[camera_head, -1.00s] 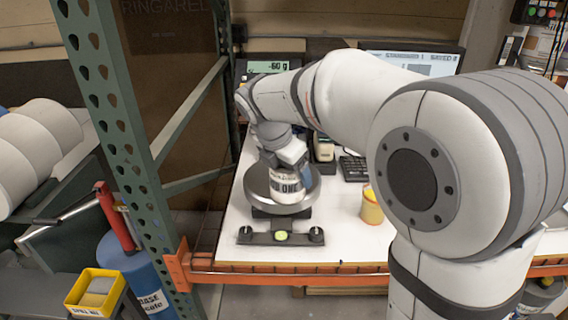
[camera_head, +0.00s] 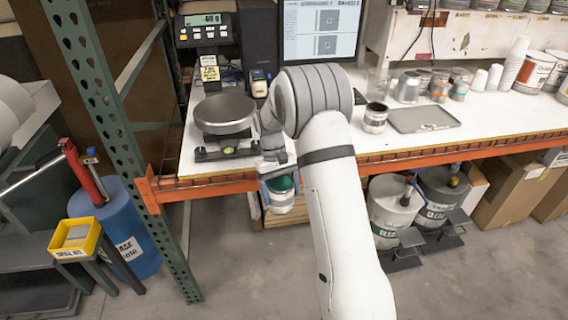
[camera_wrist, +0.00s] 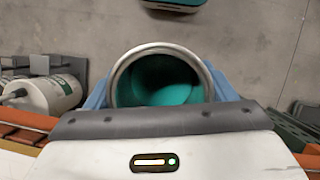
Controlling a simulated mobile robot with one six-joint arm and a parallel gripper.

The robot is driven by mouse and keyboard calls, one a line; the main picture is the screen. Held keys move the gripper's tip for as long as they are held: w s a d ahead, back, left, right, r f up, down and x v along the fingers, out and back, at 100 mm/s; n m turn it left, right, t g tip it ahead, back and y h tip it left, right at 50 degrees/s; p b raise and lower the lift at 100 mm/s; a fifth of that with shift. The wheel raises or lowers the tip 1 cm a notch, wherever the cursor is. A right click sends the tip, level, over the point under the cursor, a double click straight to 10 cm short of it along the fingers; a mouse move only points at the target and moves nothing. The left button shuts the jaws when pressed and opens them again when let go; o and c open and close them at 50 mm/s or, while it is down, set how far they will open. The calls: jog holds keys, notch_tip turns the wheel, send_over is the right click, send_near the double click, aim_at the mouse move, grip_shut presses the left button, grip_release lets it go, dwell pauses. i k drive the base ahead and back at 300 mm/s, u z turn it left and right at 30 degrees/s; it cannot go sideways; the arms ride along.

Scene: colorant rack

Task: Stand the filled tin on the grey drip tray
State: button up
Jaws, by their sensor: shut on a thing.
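My gripper (camera_head: 278,178) is shut on an open tin (camera_head: 281,200) with a light wall and teal-green contents. It holds the tin in front of the orange bench edge, out over the floor. In the wrist view the tin (camera_wrist: 158,62) sits between the blue fingers, and I look into its mouth at the teal inside. The grey drip tray (camera_head: 423,118) lies flat and empty on the white bench top, to the right of my arm.
A small dark-topped tin (camera_head: 375,117) stands just left of the tray. Cups and cans (camera_head: 407,87) stand behind it. A round scale pan (camera_head: 224,112) is on the left. A green rack post (camera_head: 120,150) rises at left. Drums (camera_head: 394,210) stand under the bench.

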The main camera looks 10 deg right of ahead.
aim_at(420, 118)
jog(key=k, duration=1.35)
jog(key=z, duration=0.35)
jog(key=i, duration=0.75)
jog(key=z, duration=0.65)
jog(key=i, duration=0.65)
jog(key=u, duration=0.15)
